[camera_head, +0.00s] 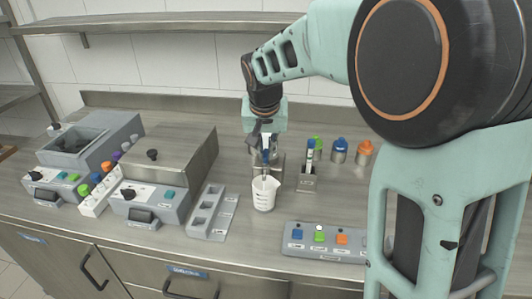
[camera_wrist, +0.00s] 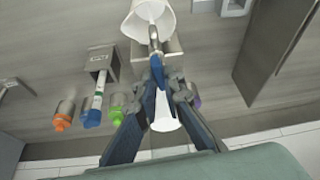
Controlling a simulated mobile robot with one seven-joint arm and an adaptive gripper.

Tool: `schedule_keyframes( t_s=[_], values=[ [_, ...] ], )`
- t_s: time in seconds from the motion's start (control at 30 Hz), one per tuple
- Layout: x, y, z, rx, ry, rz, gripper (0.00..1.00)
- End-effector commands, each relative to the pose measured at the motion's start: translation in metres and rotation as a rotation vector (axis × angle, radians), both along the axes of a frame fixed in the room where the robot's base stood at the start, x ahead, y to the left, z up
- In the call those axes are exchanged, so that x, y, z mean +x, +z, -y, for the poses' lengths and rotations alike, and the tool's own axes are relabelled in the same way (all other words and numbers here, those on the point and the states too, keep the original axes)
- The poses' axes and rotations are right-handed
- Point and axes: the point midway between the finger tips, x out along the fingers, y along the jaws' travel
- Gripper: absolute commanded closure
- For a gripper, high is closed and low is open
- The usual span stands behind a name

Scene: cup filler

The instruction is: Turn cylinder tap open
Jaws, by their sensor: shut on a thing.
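The cylinder tap has a metal spout (camera_wrist: 154,42) and a blue lever handle (camera_wrist: 161,76); the handle also shows in the head view (camera_head: 266,156). My gripper (camera_wrist: 161,92) is shut on the blue handle from above, one finger on each side. A white beaker (camera_head: 264,194) stands upright on the counter below the spout; its rim shows at the top of the wrist view (camera_wrist: 138,28). A white rounded part (camera_wrist: 166,122) shows between my fingers, partly hidden. My gripper (camera_head: 266,136) hides much of the tap in the head view.
A metal holder (camera_head: 307,181) with a blue-capped tube stands right of the tap. Green, blue and orange-capped containers (camera_head: 339,149) stand behind it. A button panel (camera_head: 325,240) lies in front, and grey machines (camera_head: 150,190) stand on the left.

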Motion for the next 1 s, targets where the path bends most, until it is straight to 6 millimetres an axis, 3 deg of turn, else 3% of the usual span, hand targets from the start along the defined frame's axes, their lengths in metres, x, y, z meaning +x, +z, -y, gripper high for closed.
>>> schedule_keyframes(
  t_s=[0.63,0.67,0.73,1.0],
  values=[
    [0.0001,0.0004,-0.0006,0.002,-0.053,0.0,1.0],
    [0.0001,0.0004,-0.0006,0.002,-0.053,0.0,0.9],
    [0.0001,0.0003,-0.0006,0.002,-0.053,-0.001,0.84],
    [-0.0001,0.0009,-0.0005,0.001,-0.053,0.0,0.84]
  ],
)
